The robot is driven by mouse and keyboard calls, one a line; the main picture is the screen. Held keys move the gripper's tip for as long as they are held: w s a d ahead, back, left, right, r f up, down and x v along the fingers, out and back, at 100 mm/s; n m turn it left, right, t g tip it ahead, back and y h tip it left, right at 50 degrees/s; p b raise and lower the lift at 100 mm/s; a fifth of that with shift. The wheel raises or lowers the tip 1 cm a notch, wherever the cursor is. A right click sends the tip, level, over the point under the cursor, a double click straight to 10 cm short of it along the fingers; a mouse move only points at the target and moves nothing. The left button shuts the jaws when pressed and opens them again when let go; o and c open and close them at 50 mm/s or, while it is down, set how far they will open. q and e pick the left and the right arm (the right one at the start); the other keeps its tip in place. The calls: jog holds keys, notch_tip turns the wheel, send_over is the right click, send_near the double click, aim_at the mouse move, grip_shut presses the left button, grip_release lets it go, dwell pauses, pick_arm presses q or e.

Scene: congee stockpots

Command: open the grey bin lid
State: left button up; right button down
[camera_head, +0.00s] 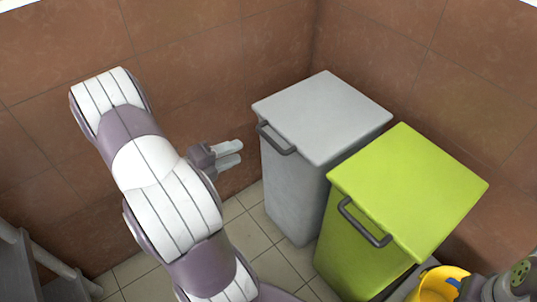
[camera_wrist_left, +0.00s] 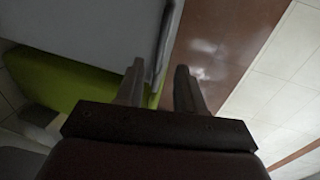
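The grey bin (camera_head: 290,190) stands in the corner with its flat grey lid (camera_head: 325,115) shut. A dark bar handle (camera_head: 275,140) sticks out from the lid's left front edge. My left gripper (camera_head: 239,153) is just left of this handle in the head view, empty, with its two fingers apart and pointing towards the bin. In the left wrist view the open fingers (camera_wrist_left: 159,66) show the handle bar (camera_wrist_left: 166,38) in line with the gap between them. The pale bin (camera_wrist_left: 90,25) fills the upper left there. I see no contact with the handle. My right gripper is not in view.
A lime-green bin (camera_head: 410,190) with a shut lid and its own dark handle stands close on the right. A yellow container (camera_head: 440,284) is at the bottom right. Brown tiled walls (camera_head: 200,60) close in behind. Pale floor tiles (camera_head: 275,268) are bare in front of the grey bin.

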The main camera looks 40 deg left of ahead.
aim_at(267, 140)
pick_arm(q)
jog(key=shift+b+x, duration=1.7)
jog(key=shift+x, duration=4.2)
jog(key=shift+d+r, duration=0.15)
jog(key=shift+r, duration=0.05)
